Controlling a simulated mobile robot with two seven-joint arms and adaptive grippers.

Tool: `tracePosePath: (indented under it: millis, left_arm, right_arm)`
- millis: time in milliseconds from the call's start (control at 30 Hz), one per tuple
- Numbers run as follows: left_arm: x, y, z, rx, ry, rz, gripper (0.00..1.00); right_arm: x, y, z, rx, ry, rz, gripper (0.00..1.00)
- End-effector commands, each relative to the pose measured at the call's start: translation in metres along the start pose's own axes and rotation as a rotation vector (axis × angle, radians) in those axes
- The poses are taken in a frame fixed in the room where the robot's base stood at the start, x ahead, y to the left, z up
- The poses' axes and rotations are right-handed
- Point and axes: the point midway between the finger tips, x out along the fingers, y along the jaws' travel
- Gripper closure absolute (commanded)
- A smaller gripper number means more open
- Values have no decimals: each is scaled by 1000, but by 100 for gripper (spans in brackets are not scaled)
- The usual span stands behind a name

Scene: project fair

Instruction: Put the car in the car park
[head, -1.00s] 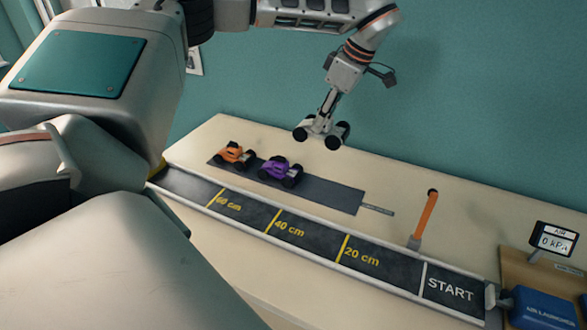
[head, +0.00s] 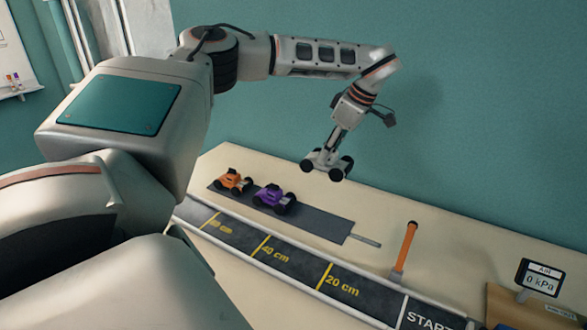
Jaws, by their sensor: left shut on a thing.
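A white car (head: 323,166) with black wheels hangs in the air above the table, shut in my left gripper (head: 332,150). The car park is a dark grey strip (head: 318,228) on the table, below and to the left of the held car. An orange car (head: 233,181) stands at its far left end. A purple car (head: 272,197) stands beside it, toward the middle. The right part of the strip is bare. My right gripper is not in view.
A track (head: 300,273) with yellow distance marks runs along the front of the strip. An orange post (head: 405,246) stands upright behind the track. A small display (head: 541,278) reading 0 kPa is at the right. The table behind the strip is clear.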

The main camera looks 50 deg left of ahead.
Motion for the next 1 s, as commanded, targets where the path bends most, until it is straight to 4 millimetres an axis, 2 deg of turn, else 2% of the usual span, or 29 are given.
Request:
tracePosePath:
  millis: [533,633,867,1000]
  left_arm:
    - [118,-2,49,2,0,-5,93]
    - [133,-1,55,1,0,-3,93]
    - [146,-1,61,0,0,-1,93]
    - [161,-1,67,0,0,-4,93]
  right_arm:
    - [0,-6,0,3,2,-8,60]
    - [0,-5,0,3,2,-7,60]
    - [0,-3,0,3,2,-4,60]
    - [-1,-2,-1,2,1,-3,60]
